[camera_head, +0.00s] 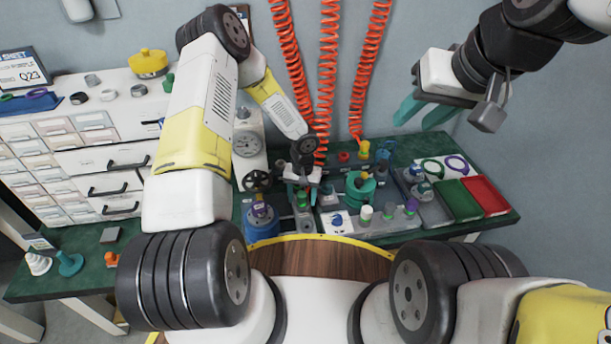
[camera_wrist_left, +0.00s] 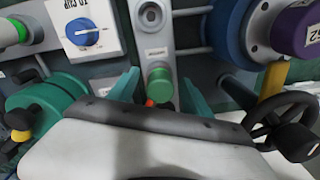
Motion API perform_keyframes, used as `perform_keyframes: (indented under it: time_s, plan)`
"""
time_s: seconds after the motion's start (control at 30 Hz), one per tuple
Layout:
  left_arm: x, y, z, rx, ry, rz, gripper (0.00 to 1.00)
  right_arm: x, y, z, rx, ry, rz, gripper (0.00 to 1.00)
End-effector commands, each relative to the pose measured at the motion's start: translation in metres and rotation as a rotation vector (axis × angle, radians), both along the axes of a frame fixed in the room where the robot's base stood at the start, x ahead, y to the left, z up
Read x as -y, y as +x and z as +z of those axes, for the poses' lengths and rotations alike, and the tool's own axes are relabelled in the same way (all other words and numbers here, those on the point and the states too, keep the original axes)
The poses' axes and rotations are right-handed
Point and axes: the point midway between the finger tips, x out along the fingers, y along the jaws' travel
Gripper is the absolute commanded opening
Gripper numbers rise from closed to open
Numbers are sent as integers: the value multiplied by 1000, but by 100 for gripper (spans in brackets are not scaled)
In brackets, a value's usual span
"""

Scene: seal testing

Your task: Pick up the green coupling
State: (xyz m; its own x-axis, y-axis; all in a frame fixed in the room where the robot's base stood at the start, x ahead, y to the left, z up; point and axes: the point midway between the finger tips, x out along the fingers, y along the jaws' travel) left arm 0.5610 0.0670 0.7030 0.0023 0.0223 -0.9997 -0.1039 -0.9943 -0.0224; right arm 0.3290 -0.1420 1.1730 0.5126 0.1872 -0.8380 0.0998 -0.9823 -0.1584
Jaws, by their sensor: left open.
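The green coupling (camera_wrist_left: 160,84) stands on a grey panel in the left wrist view, its round green top facing the camera. It also shows in the head view (camera_head: 303,201), partly hidden by my gripper. My left gripper (camera_head: 301,190) is over it, fingers pointing down. In the left wrist view the teal fingers of my left gripper (camera_wrist_left: 160,90) are open, one on each side of the coupling, with visible gaps. My right gripper (camera_head: 425,112) is raised at the upper right, open and empty, far from the coupling.
A blue valve with a purple cap (camera_head: 260,218) stands left of the coupling. A grey block with a blue knob (camera_head: 337,221) and a teal round body (camera_head: 360,190) are to the right. Green (camera_head: 455,202) and red (camera_head: 487,196) trays lie further right. Orange coiled hoses (camera_head: 327,80) hang behind.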

Motion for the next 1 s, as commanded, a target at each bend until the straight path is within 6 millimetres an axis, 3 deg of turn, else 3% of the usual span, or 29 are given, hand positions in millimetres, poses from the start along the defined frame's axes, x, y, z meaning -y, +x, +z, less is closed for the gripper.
perform_keyframes:
  time_s: [0.2, 0.5, 0.83, 1.0]
  plan:
    - [0, 0, 0, 0, 0, 1, 56, 0, 0, 0, 0, 0, 0, 36]
    - [0, 0, 0, 0, 1, 0, 0, 0, 0, 0, 0, 0, 0, 36]
    - [0, 0, 2, 1, 1, 0, 0, 0, 0, 0, 0, 0, 0, 36]
    - [0, 1, 13, 2, 1, 1, 0, 0, 0, 0, 0, 0, 0, 36]
